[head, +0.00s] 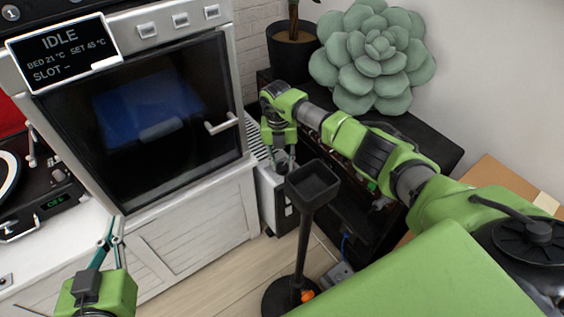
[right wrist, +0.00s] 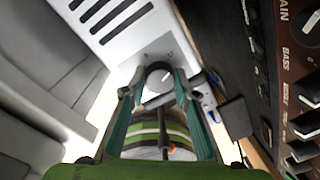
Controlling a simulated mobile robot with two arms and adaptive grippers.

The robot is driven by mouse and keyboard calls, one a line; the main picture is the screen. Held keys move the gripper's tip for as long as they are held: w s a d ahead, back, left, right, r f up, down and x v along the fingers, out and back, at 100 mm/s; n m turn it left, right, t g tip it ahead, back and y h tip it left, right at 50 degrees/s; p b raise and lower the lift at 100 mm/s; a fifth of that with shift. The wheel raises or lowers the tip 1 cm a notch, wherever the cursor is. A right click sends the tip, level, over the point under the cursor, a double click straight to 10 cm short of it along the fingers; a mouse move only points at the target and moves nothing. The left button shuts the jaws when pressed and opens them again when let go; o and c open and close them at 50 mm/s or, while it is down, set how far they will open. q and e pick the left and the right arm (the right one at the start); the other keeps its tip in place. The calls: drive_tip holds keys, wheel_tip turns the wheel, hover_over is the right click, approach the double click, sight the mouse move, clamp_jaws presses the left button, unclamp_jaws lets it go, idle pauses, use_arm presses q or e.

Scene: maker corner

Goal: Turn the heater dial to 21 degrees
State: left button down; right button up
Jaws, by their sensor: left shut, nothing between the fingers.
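The heater (head: 267,196) is a white, narrow box on the floor beside the oven cabinet. In the right wrist view its slotted white top (right wrist: 150,22) shows, with a round dark dial (right wrist: 160,70) bearing a light pointer mark. My right gripper (head: 282,168) points down at the heater in the head view. In the right wrist view its teal fingers (right wrist: 160,82) stand on both sides of the dial, very close to it; whether they touch it is unclear. The degree marks are too small to read. My left gripper (head: 117,222) is shut and empty before the oven cabinet.
A black stand with a square tray top (head: 313,184) rises close to my right gripper. A dark shelf (head: 425,138) with a green succulent (head: 375,55) stands behind my right arm. The oven (head: 150,110) and a turntable (head: 40,195) are at left. An amplifier panel (right wrist: 290,80) is at right in the wrist view.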

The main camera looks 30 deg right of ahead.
use_arm(q)
drive_tip(key=shift+f, duration=0.25)
idle(0.4)
